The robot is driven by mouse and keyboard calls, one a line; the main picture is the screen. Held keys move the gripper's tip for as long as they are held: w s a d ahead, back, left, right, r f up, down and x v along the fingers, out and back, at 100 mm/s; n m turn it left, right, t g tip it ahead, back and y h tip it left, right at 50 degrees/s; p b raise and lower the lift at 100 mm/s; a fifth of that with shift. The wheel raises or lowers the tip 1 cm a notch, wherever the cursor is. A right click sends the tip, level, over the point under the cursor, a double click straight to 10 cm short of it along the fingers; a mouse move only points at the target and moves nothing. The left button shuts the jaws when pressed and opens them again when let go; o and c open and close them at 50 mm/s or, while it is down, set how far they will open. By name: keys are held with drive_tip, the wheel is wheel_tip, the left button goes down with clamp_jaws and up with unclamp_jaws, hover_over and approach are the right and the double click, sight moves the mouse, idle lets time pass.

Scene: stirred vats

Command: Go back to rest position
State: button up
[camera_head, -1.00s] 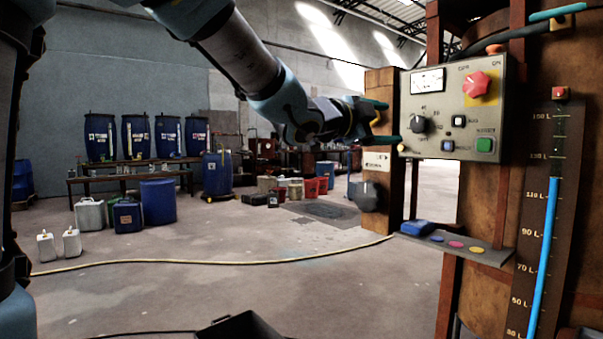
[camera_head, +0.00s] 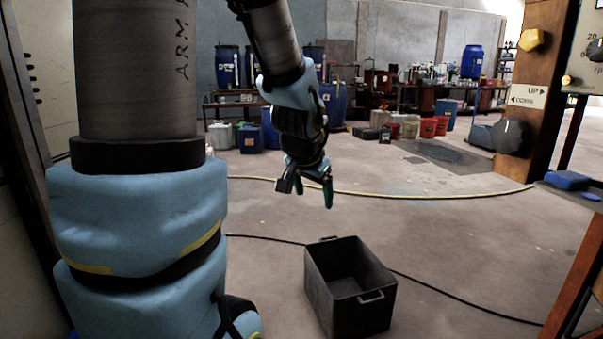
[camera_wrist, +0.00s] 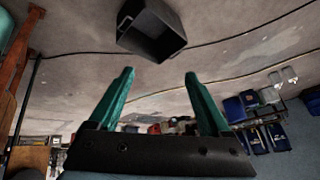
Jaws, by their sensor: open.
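My gripper (camera_head: 312,188) hangs from my arm in the upper middle of the head view, fingers pointing down. It is in the air over the floor, behind and above a black open crate. In the wrist view, its two green fingers (camera_wrist: 158,95) are spread apart with nothing between them. No object is held.
The black crate (camera_head: 318,282) stands on the floor and also shows in the wrist view (camera_wrist: 137,40). A wooden post with a black knob (camera_head: 510,137) and a blue item on a shelf (camera_head: 568,180) are at right. A yellow hose (camera_head: 420,196) and a black cable cross the floor.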

drive_tip(key=s+a+f+n+g+y, duration=0.1)
drive_tip(key=s+a+f+n+g, duration=0.5)
drive_tip(key=s+a, duration=0.4)
wheel_tip(320, 180, up, 23)
drive_tip(key=t+p, duration=0.1)
drive_tip(key=p, duration=2.2)
drive_tip(key=shift+s+d+p, duration=0.3)
drive_tip(key=shift+s+d, duration=0.05)
drive_tip(key=shift+s, duration=0.05)
drive_tip(key=shift+f, duration=0.15)
